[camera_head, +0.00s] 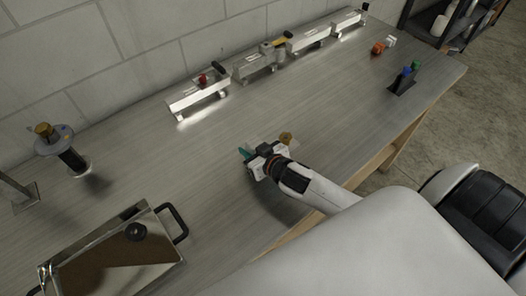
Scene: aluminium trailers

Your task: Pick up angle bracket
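My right gripper (258,157) is low over the middle of the table, its arm coming in from the lower right. A small teal piece (244,153) shows at its left end, and a small tan-gold piece (286,138) shows just beyond it. I cannot tell whether either is held, nor whether the fingers are open or shut. No part is clearly recognisable as the angle bracket; it may be hidden by the gripper or too small to tell. My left gripper is not in view.
Small aluminium trailers (198,98) stand in a row along the wall. A metal tray (75,246) with black handles is at lower left, a round-topped stand (72,160) at left. Orange (377,48) and blue-green (405,75) pieces lie at right. The table's centre-left is clear.

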